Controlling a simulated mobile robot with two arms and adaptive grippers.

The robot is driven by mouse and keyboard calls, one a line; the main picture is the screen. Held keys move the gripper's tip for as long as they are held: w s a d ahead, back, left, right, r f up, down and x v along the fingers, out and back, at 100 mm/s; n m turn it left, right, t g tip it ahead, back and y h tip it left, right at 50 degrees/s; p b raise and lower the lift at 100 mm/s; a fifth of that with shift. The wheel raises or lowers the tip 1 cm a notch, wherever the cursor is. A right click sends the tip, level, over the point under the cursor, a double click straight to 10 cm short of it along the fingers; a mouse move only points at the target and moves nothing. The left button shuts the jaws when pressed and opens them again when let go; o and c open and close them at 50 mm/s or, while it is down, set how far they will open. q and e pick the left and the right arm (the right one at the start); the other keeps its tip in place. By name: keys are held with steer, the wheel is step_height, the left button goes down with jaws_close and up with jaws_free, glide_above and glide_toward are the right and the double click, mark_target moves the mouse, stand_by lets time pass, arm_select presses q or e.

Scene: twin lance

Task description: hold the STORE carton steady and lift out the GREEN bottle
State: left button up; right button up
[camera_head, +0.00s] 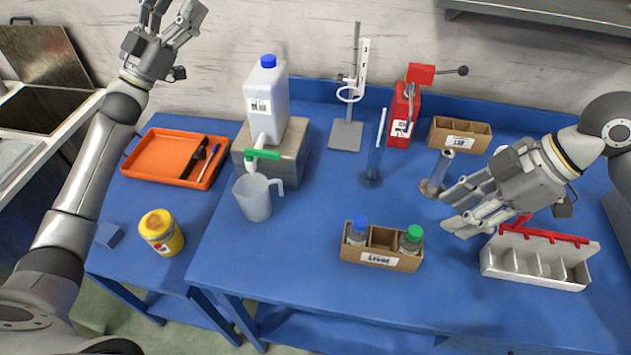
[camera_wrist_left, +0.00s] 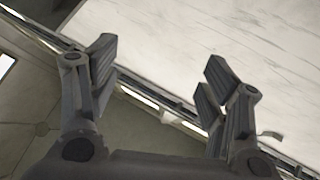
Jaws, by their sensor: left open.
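The cardboard STORE carton (camera_head: 350,253) stands upright near the front edge of the blue table; its small label is hard to read. The green-capped bottle (camera_head: 411,239) stands in its right compartment, with its lower part hidden by the carton wall. A blue-capped bottle (camera_head: 358,231) stands in the left compartment, and the middle looks empty. My right gripper (camera_head: 450,212) is open and empty above the table, to the right of the carton and apart from it. My left gripper (camera_head: 172,12) is raised by the wall at upper left, far from the carton; its wrist view shows the fingers apart and empty (camera_wrist_left: 158,75).
A white rack (camera_head: 535,277) with a red bar stands below my right gripper. A second carton (camera_head: 460,134), a red device (camera_head: 402,115), a stand (camera_head: 346,134) and a cylinder (camera_head: 373,165) are behind. A jug (camera_head: 253,199) stands left. Table around the STORE carton is clear.

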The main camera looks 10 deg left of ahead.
arm_select(q)
steer(key=s+d+r+m+g+h, duration=0.2)
steer(key=d+m+g+h, duration=0.3)
steer(key=d, duration=0.5)
steer(key=s+d+r+m+g+h, duration=0.35)
steer(key=d+g, duration=0.35)
steer(key=d, duration=0.3)
steer(key=s+d+f+m+g+y, duration=0.1)
steer(key=s+d+f+g, duration=0.25)
steer(key=f, duration=0.25)
steer(key=s+d+f+m+g+y, duration=0.1)
steer(key=s+d+f+g, duration=0.15)
steer(key=d+f, duration=0.25)
steer(key=n+g+y, duration=0.1)
steer(key=g+y, duration=0.3)
steer(key=g, duration=0.2)
glide_toward(351, 229)
step_height(351, 229, up, 6)
steer(key=d, duration=0.2)
step_height(351, 229, down, 8)
steer(key=x, duration=0.7)
steer(key=shift+w+d+f, duration=0.15)
steer(key=shift+w+d, duration=0.15)
steer(key=shift+d, duration=0.1)
steer(key=c, duration=1)
steer(key=shift+c, duration=0.2)
